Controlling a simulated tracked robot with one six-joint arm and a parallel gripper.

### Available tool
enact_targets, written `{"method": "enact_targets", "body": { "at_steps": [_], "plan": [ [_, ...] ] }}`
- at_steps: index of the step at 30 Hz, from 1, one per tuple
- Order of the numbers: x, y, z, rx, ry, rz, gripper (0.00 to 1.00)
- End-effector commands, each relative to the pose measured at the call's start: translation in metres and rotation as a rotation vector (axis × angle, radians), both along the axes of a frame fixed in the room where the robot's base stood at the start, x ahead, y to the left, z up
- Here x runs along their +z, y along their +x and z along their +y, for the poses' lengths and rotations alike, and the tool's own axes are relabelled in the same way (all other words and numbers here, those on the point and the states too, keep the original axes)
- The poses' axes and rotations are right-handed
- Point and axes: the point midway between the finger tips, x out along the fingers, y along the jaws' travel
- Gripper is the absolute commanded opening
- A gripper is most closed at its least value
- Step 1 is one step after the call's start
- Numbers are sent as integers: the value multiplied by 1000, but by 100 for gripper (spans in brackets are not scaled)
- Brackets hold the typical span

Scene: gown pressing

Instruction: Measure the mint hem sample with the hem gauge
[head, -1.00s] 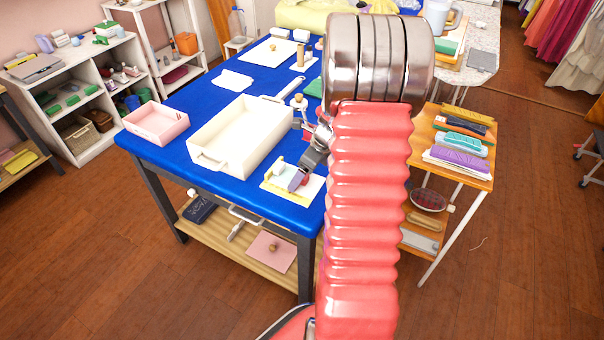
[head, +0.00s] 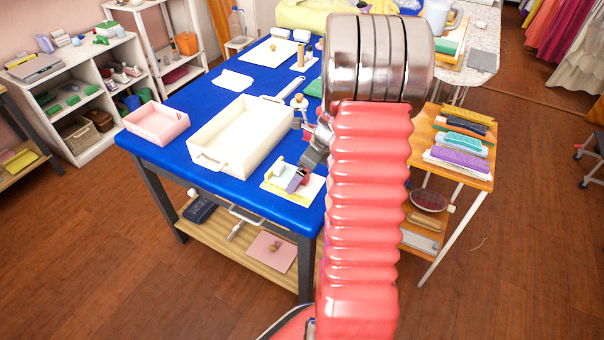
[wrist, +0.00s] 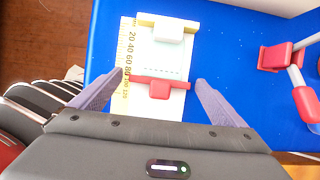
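The hem gauge shows in the wrist view as a pale yellow ruled scale (wrist: 130,62) with a yellow bar at its far end and a red slider (wrist: 161,87) across it. The pale mint hem sample (wrist: 165,64), with a dashed stitch line, lies on the gauge between bar and slider. A white block sits near the bar. My gripper (wrist: 160,78) is open, with one purple-grey finger on each side of the slider and gaps between. In the head view my gripper (head: 297,180) is low over the gauge (head: 289,197), partly hiding it.
The blue table (head: 232,190) carries a cream tray (head: 204,158) and a pink tray (head: 156,122) left of the gauge. A red fixture (wrist: 274,57) with a pale rod stands right of the gauge in the wrist view. A side table (head: 462,150) with folded cloths is at right.

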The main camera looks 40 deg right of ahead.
Motion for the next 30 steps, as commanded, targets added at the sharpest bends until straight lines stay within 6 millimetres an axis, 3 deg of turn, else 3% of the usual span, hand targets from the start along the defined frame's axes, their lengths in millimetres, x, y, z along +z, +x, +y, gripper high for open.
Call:
{"method": "enact_targets", "body": {
  "at_steps": [14, 20, 30],
  "plan": [
    [6, -3, -2, 0, -1, 0, 100],
    [26, -10, -5, -1, -2, -2, 100],
    [78, -31, -12, -1, -4, -3, 100]
  ]
}}
